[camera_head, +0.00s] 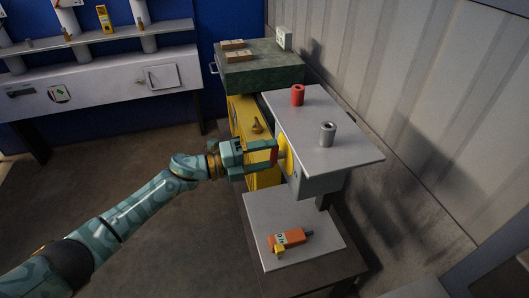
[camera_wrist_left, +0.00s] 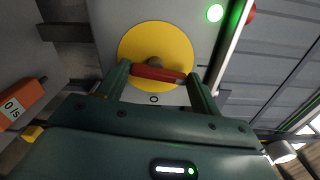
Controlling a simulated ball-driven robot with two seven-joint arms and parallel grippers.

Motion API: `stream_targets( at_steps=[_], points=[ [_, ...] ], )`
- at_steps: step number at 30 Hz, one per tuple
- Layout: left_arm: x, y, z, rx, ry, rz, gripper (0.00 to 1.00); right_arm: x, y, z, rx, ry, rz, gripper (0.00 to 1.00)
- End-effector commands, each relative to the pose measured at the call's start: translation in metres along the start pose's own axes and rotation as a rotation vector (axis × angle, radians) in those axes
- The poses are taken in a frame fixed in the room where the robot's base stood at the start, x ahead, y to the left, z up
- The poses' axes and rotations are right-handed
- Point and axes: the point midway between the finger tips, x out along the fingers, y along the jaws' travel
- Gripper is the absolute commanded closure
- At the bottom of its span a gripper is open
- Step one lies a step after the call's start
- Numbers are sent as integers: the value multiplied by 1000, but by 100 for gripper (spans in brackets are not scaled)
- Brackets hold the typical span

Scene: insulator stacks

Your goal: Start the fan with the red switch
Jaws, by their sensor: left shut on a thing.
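The red switch (camera_wrist_left: 158,74) is a bar handle on a round yellow plate (camera_wrist_left: 156,35), on the side of a light grey box. In the left wrist view the bar lies nearly level, with an "O" mark beside the plate. My left gripper (camera_head: 272,158) is shut on the switch, one finger at each end of the bar. In the head view the switch shows as a small red patch (camera_head: 274,156) at the fingers, with the yellow plate (camera_head: 286,156) behind it. A round green lamp (camera_wrist_left: 214,13) glows near the plate. I cannot make out a fan. My right gripper is not in view.
A red cylinder (camera_head: 298,95) and a grey cylinder (camera_head: 327,133) stand on the box's top. An orange tool (camera_head: 287,238) lies on the lower plate (camera_head: 257,220). A green cabinet (camera_head: 262,72) is behind; a corrugated wall (camera_head: 410,70) is at right.

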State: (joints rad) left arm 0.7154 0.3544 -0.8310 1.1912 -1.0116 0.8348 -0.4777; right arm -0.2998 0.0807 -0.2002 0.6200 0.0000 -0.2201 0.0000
Motion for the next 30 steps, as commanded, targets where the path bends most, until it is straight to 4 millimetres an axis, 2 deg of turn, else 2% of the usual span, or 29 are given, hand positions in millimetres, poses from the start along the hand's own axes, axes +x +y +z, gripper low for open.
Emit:
stream_targets(
  at_steps=[12, 27, 28, 30],
  points=[
    [0, 0, 2, -159, -3, 1, 57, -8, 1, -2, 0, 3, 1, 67],
    [-1, 1, 2, -178, -3, 1, 57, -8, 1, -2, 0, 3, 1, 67],
    [-1, 1, 2, -178, -3, 1, 29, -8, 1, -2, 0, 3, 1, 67],
    [-1, 1, 2, -177, -3, 1, 13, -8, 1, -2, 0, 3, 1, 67]
  ],
)
